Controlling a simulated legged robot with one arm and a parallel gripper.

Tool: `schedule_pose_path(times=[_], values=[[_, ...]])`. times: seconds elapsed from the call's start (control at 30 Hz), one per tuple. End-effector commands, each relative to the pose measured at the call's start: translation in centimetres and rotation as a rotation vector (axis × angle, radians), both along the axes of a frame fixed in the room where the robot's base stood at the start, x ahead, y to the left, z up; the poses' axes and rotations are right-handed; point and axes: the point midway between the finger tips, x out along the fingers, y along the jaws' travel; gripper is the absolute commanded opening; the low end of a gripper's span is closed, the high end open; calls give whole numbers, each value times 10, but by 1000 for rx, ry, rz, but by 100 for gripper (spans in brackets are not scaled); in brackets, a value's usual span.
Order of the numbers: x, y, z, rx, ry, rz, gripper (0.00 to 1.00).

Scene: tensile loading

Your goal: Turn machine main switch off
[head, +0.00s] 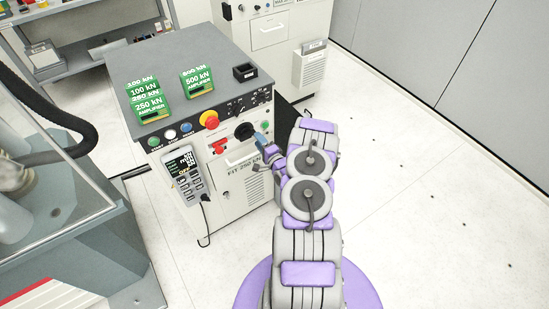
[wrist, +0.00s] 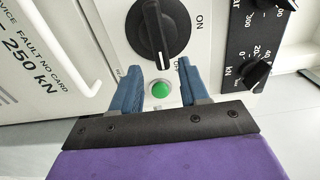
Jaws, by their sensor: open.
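The machine main switch is a black rotary knob (head: 244,131) on the front of the grey-topped control cabinet (head: 240,180). In the wrist view the knob (wrist: 158,28) fills the top middle, with a white mark at its lower end. The word ON stands to its right; another label below that is partly hidden by a finger. My gripper (head: 262,141) is just right of the knob in the head view. In the wrist view my gripper (wrist: 158,68) is open and empty, its blue fingers apart below the knob. A green round button (wrist: 161,90) shows between the fingers.
A red emergency stop (head: 209,120) and a red switch (head: 219,144) sit left of the knob. A handheld controller (head: 184,173) hangs at the cabinet's left. A black dial panel (wrist: 256,50) is beside the knob. Floor at the right is clear.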

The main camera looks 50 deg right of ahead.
Motion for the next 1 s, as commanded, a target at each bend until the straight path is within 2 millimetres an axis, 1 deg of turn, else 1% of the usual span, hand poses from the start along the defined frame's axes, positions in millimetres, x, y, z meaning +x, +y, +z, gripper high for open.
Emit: schedule_pose_path(times=[0.03, 0.2, 0.4, 0.6, 0.8, 1.0], values=[[-14, 0, 0, 7, 3, -6, 45], [-47, 8, 0, 6, 1, -6, 45], [-82, 17, 0, 7, 2, -7, 45], [-111, 24, -1, 5, 1, -6, 45], [-128, 28, -2, 5, 2, -5, 45], [-134, 30, -2, 3, 1, -2, 45]])
